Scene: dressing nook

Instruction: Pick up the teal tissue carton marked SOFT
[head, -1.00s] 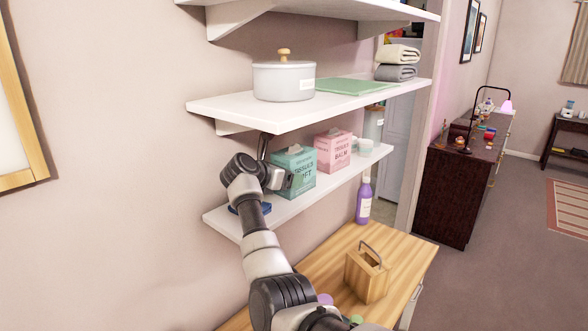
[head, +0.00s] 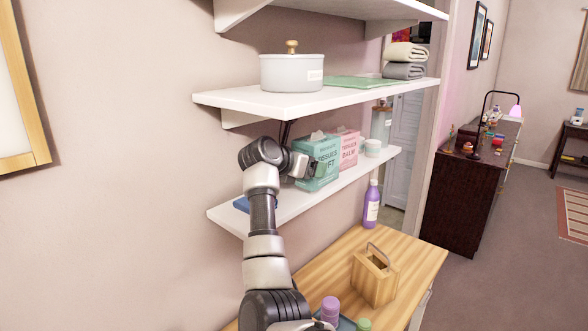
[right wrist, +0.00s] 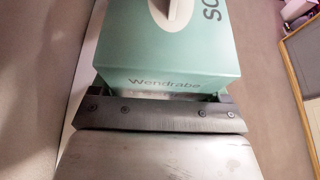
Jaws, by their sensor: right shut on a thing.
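The teal tissue carton (head: 319,152) is at the lower wall shelf (head: 289,204), with a tissue tuft on top. Its big lettering is partly covered in the head view. I cannot tell whether the carton's base is clear of the shelf. My left gripper is out of view.
A pink tissue carton (head: 348,148) stands just behind the teal one, partly hidden by it. The shelf above holds a pot (head: 291,73). Below are a purple bottle (head: 371,205) and a wooden caddy (head: 375,275) on a counter.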

